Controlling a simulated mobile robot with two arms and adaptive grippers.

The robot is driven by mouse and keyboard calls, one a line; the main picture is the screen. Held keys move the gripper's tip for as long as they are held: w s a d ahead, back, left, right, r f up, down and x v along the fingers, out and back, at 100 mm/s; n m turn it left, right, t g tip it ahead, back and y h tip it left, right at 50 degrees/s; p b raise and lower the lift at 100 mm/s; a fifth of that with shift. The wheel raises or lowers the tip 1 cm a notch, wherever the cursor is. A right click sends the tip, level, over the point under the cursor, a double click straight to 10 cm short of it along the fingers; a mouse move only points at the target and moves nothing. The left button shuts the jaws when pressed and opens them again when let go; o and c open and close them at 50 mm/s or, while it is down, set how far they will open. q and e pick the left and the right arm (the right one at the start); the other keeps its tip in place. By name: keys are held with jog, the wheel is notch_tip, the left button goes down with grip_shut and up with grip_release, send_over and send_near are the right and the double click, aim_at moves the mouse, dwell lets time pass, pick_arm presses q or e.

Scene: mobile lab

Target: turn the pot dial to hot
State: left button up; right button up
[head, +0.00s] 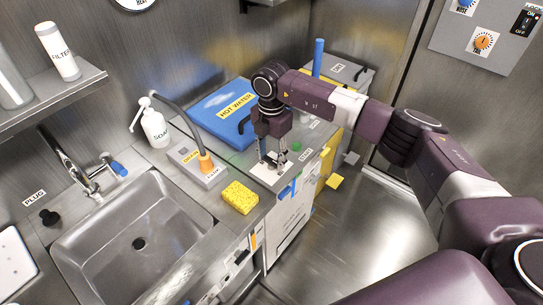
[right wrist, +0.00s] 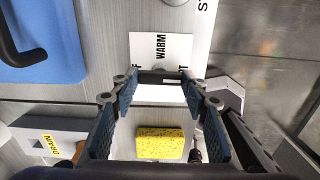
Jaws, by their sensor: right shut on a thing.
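The pot dial (right wrist: 160,76) sits on a white card whose visible lettering reads WARM at the top, an F at the left and a T at the right. The card (head: 264,172) lies on the counter right of the pot with the blue HOT WATER lid (head: 220,107). My right gripper (head: 273,160) reaches down over the card, its fingers on either side of the dial and shut on it. The fingers hide most of the dial, so I cannot tell where it points. My left gripper is in neither view.
A yellow sponge (head: 240,197) and a grey drain box (head: 198,166) with an orange part lie left of my gripper. The soap bottle (head: 154,127) and steel sink (head: 135,240) are farther left. Open floor (head: 330,240) is at the right.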

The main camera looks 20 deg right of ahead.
aim_at(272, 160)
jog(key=o, duration=1.2)
jog(key=shift+c, duration=0.2)
jog(key=shift+r, duration=0.15)
notch_tip(272, 160, up, 12)
